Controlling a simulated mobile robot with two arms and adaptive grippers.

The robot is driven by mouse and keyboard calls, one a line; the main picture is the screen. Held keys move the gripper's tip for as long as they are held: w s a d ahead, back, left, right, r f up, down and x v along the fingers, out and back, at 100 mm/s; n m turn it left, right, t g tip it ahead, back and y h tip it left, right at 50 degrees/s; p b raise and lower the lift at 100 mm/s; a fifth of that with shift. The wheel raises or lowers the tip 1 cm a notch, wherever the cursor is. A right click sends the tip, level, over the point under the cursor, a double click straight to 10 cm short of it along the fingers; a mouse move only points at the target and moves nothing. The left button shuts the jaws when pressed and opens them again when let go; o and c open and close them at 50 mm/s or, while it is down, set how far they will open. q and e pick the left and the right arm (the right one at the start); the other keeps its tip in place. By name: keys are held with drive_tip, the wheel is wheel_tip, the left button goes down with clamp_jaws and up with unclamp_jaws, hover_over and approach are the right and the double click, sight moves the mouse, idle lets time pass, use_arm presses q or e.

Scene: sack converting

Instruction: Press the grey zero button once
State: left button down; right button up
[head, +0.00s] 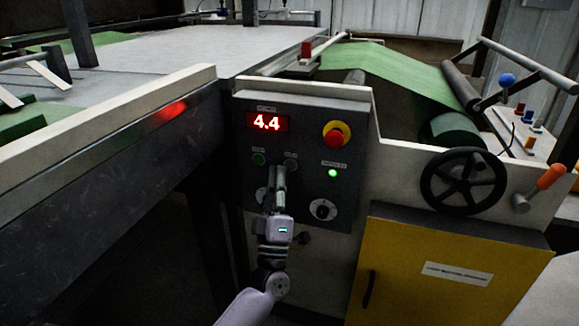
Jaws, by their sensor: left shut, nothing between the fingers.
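The dark control panel (308,118) is on the front of the machine. Its red display (267,122) reads 4.4. A small green button (259,158) sits below the display. A small grey button (291,164) sits to its right; its label is too small to read. My left gripper (279,170) is shut and empty, pointing up at the panel. Its fingertips are just below and left of the grey button and partly cover the panel there. I cannot tell whether they touch it. My right gripper is not in view.
A red emergency button (335,135) on a yellow base, a lit green lamp (332,173) and a round dial (322,209) are close by on the panel. A black handwheel (463,181) and a yellow cabinet door (435,270) are to the right.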

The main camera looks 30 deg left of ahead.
use_arm(q)
drive_tip(key=shift+w, duration=0.1)
idle(0.7)
drive_tip(key=shift+w+a, duration=0.1)
drive_tip(key=shift+w, duration=0.25)
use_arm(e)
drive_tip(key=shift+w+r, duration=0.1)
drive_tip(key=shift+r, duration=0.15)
